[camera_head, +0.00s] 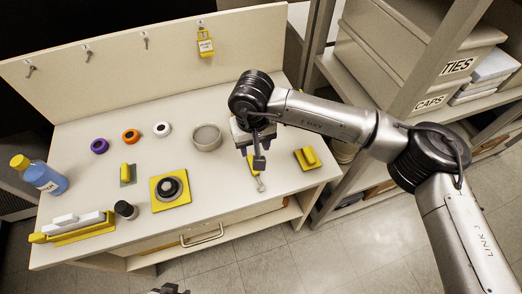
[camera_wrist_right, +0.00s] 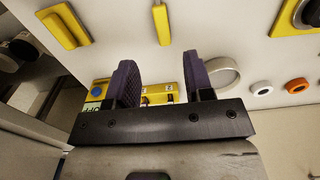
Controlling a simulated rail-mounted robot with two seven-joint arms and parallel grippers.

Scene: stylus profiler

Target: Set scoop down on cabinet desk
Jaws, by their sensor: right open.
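A slim tool with a yellow handle, which looks like the scoop (camera_head: 253,170), lies on the pale cabinet desk (camera_head: 222,182) with its light end toward the front edge. Its yellow handle also shows at the top of the right wrist view (camera_wrist_right: 162,24). My right gripper (camera_head: 258,160) is above the desk by the tool and partly covers it in the head view. In the right wrist view its two dark fingers (camera_wrist_right: 160,85) stand apart with nothing held between them; the handle lies beyond them. A dark part at the bottom edge, likely my left gripper (camera_head: 169,290), barely shows.
A yellow block (camera_head: 307,158) lies right of the tool, and a grey ring dish (camera_head: 207,137) left. A yellow plate with a round dark part (camera_head: 170,188), small rings and a blue bottle (camera_head: 47,178) stand farther left. Shelving with bins (camera_head: 410,70) rises at right.

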